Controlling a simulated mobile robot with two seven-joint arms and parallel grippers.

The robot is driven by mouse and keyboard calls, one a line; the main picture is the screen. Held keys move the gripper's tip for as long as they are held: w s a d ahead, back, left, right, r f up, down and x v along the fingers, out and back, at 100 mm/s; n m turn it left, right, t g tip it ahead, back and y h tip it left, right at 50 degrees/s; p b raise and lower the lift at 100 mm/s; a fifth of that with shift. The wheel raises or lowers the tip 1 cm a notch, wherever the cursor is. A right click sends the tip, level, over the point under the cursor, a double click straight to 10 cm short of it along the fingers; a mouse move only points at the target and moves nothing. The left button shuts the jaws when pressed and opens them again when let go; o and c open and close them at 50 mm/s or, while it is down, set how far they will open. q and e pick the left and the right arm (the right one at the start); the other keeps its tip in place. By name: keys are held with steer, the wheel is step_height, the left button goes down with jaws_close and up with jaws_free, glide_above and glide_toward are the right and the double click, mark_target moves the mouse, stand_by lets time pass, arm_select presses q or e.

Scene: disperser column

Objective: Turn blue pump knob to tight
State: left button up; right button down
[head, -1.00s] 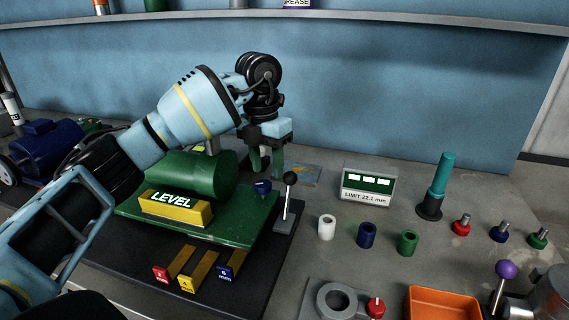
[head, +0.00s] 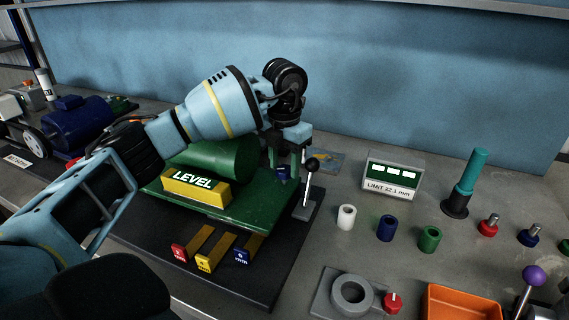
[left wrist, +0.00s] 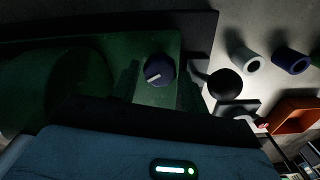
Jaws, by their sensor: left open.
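The blue pump knob (head: 283,173) sits at the right end of the green pump base (head: 232,208), beside the green cylindrical body (head: 228,158). In the left wrist view the knob (left wrist: 160,70) is a dark blue round with a white pointer mark toward its left. My left gripper (head: 285,158) points down with its fingers apart, close above and behind the knob in the head view. The knob looks free of the fingers, but the exact gap is hard to judge. No tight marking is readable. My right gripper is out of view.
A black-ball lever (head: 309,175) stands just right of the knob, close to my left gripper. A yellow LEVEL block (head: 195,187) lies on the base. White (head: 346,217), blue and green sleeves and a limit display (head: 392,178) stand farther right.

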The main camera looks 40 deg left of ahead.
arm_select(q)
steer(key=shift+f, duration=0.25)
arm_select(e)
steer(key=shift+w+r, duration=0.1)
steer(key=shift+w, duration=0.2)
arm_select(q)
steer(key=c, duration=0.7)
